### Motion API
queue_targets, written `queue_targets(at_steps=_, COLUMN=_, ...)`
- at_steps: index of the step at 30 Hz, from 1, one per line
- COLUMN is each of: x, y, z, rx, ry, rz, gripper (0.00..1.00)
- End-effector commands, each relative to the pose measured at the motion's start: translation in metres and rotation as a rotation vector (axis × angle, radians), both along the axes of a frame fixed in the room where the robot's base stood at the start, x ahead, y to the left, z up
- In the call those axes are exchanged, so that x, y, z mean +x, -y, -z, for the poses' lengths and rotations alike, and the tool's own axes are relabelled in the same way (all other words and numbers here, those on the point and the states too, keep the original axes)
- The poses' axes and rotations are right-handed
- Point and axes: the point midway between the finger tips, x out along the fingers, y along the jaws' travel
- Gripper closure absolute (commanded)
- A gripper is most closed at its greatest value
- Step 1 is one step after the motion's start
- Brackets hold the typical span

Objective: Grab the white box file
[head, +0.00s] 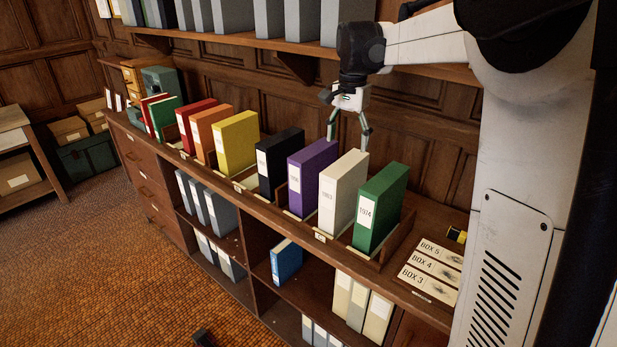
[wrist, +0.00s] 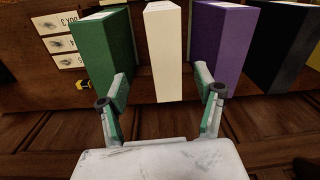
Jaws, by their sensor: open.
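The white box file (head: 343,192) stands upright on the cabinet top, between the purple box file (head: 312,177) on its left and the green box file (head: 380,207) on its right. In the head view my gripper (head: 349,140) hangs just behind and above the white file, fingers pointing down. In the wrist view the white file (wrist: 163,52) stands ahead, centred between my gripper's spread fingers (wrist: 168,92). My gripper is open and empty. I cannot tell from the wrist view whether the fingers touch any file.
A black box file (head: 280,162) and yellow (head: 236,142), orange and red ones stand further left. Labelled boxes (head: 432,272) lie at the right end. A wood-panelled wall is behind, with an upper shelf (head: 270,40) of grey files overhead. Low dividers separate the files.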

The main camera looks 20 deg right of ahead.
Motion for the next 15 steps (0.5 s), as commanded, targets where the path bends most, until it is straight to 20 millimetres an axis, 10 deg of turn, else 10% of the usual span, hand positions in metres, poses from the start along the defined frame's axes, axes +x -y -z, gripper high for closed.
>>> queue_targets(at_steps=15, x=0.018, y=0.019, z=0.047, rx=0.013, ry=-0.041, rz=0.072, gripper=0.34)
